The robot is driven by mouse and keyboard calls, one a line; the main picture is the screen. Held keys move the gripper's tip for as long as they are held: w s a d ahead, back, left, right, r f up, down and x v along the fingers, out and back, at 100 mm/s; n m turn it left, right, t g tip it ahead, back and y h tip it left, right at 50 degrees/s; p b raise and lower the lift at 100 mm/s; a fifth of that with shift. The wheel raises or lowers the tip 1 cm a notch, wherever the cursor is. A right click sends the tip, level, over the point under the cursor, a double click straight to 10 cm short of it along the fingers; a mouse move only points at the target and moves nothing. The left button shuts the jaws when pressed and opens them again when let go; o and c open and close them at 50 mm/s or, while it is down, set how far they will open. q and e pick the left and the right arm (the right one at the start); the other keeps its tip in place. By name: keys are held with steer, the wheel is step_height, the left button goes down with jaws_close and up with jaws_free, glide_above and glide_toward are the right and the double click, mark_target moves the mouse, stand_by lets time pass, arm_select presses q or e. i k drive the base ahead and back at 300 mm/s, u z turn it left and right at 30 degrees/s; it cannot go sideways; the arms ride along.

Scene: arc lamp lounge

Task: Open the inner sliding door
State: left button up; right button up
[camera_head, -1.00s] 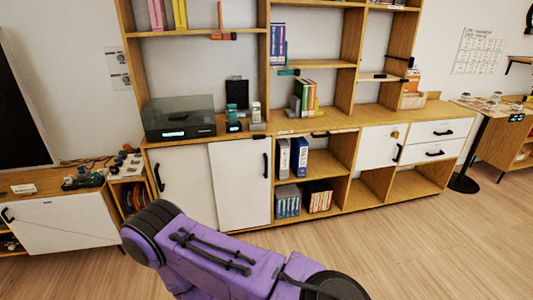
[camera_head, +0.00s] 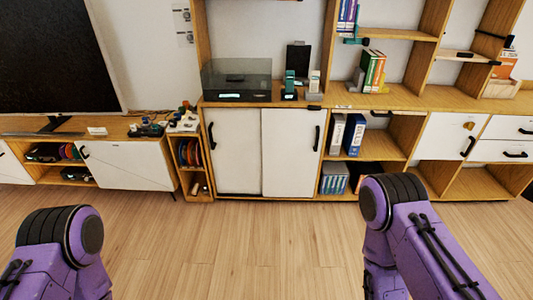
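A wooden cabinet has two white sliding doors at the middle of the head view. The left door (camera_head: 237,155) has a black handle (camera_head: 212,136) near its left edge and seems to sit behind the right door. The right door (camera_head: 288,155) has a black handle (camera_head: 317,138) near its right edge. The two panels meet near the middle and cover the compartment, so its inside is hidden. Purple links of both my arms show at the lower left and lower right, apart from the cabinet. Neither gripper is in view.
A dark glass-topped box (camera_head: 236,82) stands on the cabinet top. Open shelves with binders (camera_head: 346,135) are right of the doors. A low TV cabinet (camera_head: 125,165) stands at the left. The wood floor (camera_head: 240,240) before the doors is clear.

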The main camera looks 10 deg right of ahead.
mark_target(234, 135)
steer(key=u, duration=0.1)
steer(key=i, duration=1.6)
steer(key=z, duration=0.35)
